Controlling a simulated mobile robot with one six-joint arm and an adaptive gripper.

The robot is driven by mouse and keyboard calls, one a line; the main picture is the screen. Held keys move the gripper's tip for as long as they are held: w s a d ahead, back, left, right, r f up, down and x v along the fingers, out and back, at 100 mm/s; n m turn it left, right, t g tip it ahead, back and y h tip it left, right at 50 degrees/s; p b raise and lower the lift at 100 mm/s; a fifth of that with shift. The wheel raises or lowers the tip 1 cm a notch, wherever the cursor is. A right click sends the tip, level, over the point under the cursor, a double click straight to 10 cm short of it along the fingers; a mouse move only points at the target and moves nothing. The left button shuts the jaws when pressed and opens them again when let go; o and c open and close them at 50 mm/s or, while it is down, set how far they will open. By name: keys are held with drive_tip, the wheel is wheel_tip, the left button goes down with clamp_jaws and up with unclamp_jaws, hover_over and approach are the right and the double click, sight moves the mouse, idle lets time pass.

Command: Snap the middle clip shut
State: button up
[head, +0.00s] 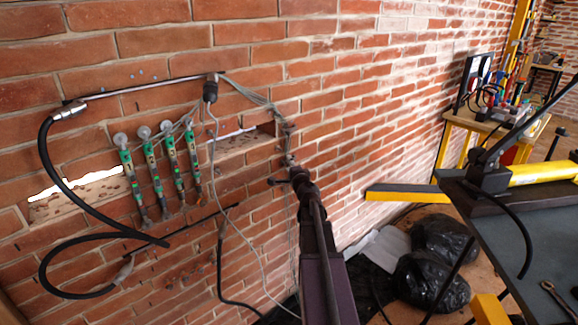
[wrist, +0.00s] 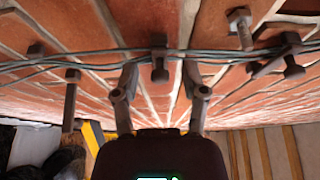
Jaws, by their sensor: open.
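The middle clip (wrist: 160,63), a dark metal piece with a rounded end, is at the cables in the wrist view. My gripper (wrist: 160,72) is open, with one finger on each side of this clip; I cannot tell if either finger touches it. Thin grey-green cables (wrist: 105,58) run across the wall past the clip. Other dark fittings show to the left (wrist: 71,92) and right (wrist: 290,58). In the head view my gripper (head: 297,178) is close to the brick wall, beside the cable line, and my arm hides part of the clips. Whether the middle clip is closed is unclear.
Several green gauges (head: 152,165) hang on the brick wall to the left, with a black hose (head: 52,165) beside them. A yellow beam (head: 400,193), black bags (head: 432,280) and a dark workbench (head: 530,240) are to the right.

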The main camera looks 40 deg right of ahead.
drive_tip(key=v, duration=1.1)
drive_tip(key=shift+s, duration=0.3)
drive_tip(key=w+a+f+n+g+y, duration=0.1)
drive_tip(key=a+f+n+g+y, duration=0.15)
drive_tip(key=a+n, duration=0.4)
drive_tip(key=w+a+f+n+g+y, duration=0.1)
drive_tip(key=w+a+f+n+y, duration=0.2)
drive_tip(key=a, duration=0.7)
drive_tip(key=a+f+n+g+y, duration=0.25)
drive_tip(key=a+n+y, duration=0.2)
drive_tip(key=a, duration=0.45)
drive_tip(key=s+a+f+n+g+h, duration=0.4)
drive_tip(key=s+a+f+n+g, duration=0.4)
drive_tip(key=s+a+f+g, duration=0.4)
wheel_tip(320, 180, up, 23)
drive_tip(key=t+p, duration=0.1)
drive_tip(key=p, duration=2)
drive_tip(key=shift+s+p, duration=0.3)
drive_tip(key=shift+s, duration=0.1)
drive_tip(key=shift+s+f, duration=0.1)
